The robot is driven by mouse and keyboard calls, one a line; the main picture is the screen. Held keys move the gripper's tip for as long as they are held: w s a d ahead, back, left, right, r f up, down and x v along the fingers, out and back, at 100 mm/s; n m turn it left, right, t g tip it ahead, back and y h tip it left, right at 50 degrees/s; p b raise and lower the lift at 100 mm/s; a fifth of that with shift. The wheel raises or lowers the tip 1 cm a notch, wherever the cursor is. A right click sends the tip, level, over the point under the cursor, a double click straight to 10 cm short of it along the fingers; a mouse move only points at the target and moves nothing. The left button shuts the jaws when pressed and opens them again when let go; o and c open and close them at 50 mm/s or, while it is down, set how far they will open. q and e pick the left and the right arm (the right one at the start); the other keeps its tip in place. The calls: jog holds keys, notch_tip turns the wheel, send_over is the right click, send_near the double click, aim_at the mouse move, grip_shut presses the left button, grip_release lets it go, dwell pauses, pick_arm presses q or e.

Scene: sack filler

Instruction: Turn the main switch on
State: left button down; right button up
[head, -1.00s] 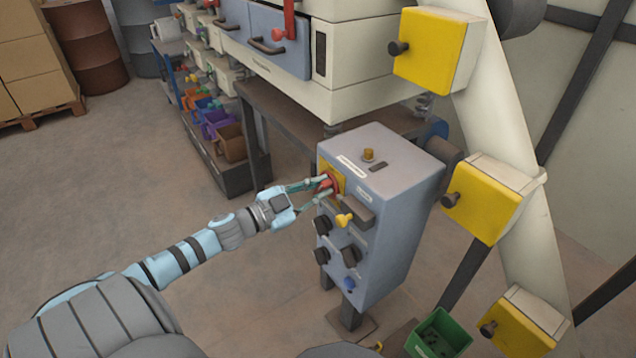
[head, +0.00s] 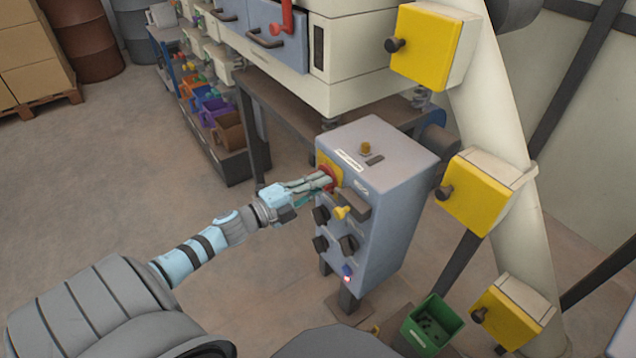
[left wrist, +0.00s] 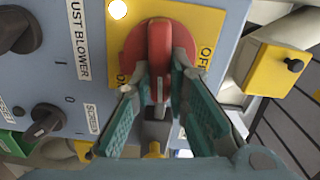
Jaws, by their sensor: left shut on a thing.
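The main switch is a red rotary handle (left wrist: 160,50) on a yellow plate (left wrist: 206,22) marked ON and OFF. In the head view its red part (head: 328,178) shows on the upper front of the grey-blue control box (head: 390,190). My left gripper (head: 328,180) is at the switch, its fingers shut on the handle. In the left wrist view the gripper (left wrist: 165,75) has one green-padded finger on each side of the handle. The fingers partly hide the plate; I cannot tell which mark the handle points to. My right gripper is not in view.
Below the switch are a yellow knob (head: 343,212), black knobs (head: 348,244) and a glowing lamp (head: 347,280). Yellow boxes (head: 478,198) on a cream post stand at right. A green bin (head: 433,325) is on the floor. Open floor lies left of the box.

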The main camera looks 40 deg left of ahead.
pick_arm(q)
jog(key=shift+f+m, duration=0.15)
jog(key=shift+m, duration=0.55)
jog(key=c, duration=1.6)
grip_release()
jog(key=shift+o, duration=0.2)
jog(key=v, duration=1.2)
